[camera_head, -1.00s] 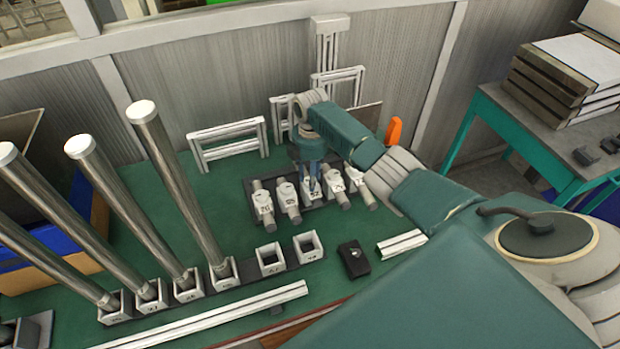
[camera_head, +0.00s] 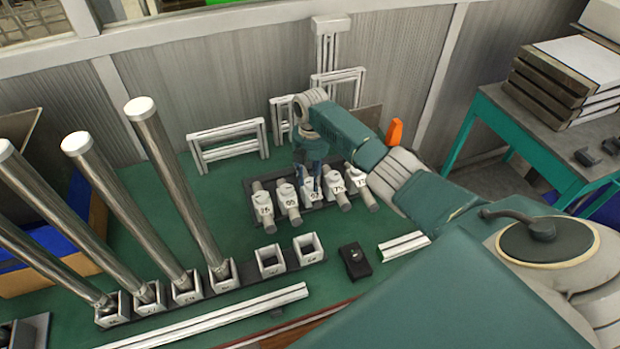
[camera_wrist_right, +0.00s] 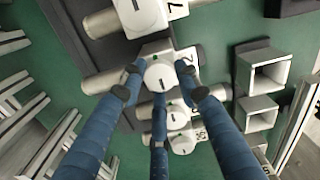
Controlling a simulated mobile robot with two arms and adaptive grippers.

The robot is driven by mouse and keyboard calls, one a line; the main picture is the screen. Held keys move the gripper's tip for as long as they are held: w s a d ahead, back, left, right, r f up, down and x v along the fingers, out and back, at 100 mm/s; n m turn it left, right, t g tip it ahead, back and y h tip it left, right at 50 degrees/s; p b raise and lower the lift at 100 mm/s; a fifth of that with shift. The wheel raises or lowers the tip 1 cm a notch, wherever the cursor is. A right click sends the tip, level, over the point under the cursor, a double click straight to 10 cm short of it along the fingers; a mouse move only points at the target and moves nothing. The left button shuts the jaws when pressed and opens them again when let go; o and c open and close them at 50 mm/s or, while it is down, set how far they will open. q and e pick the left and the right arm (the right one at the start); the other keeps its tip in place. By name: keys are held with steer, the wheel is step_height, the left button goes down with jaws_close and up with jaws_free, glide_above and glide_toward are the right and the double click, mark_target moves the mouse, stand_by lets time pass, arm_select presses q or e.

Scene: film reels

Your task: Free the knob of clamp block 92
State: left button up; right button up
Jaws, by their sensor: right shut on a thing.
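A row of pale clamp blocks with round knobs and grey cylinders stands on a dark base on the green table. The middle clamp block (camera_head: 312,187), whose small label seems to read 92, sits under my right gripper (camera_head: 312,183). In the right wrist view, the blue fingers of my right gripper (camera_wrist_right: 160,88) are closed around its round white knob (camera_wrist_right: 160,74). The knob has a dark slot and a small green mark beside it. Fingers hide part of the block. My left gripper is not in view.
Neighbouring clamp blocks (camera_head: 289,196) stand close on both sides. Tall metal tubes (camera_head: 175,185) lean in square sockets at the left. Two empty square sockets (camera_head: 308,249), a small black box (camera_head: 354,260) and white rails (camera_head: 200,317) lie nearer. White frames (camera_head: 228,142) stand behind.

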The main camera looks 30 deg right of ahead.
steer(key=shift+s+d, duration=0.1)
steer(key=shift+d, duration=0.3)
steer(key=o, duration=1.1)
steer(key=shift+o, duration=0.2)
steer(key=shift+r, duration=0.25)
step_height(320, 180, up, 12)
steer(key=shift+f, duration=0.25)
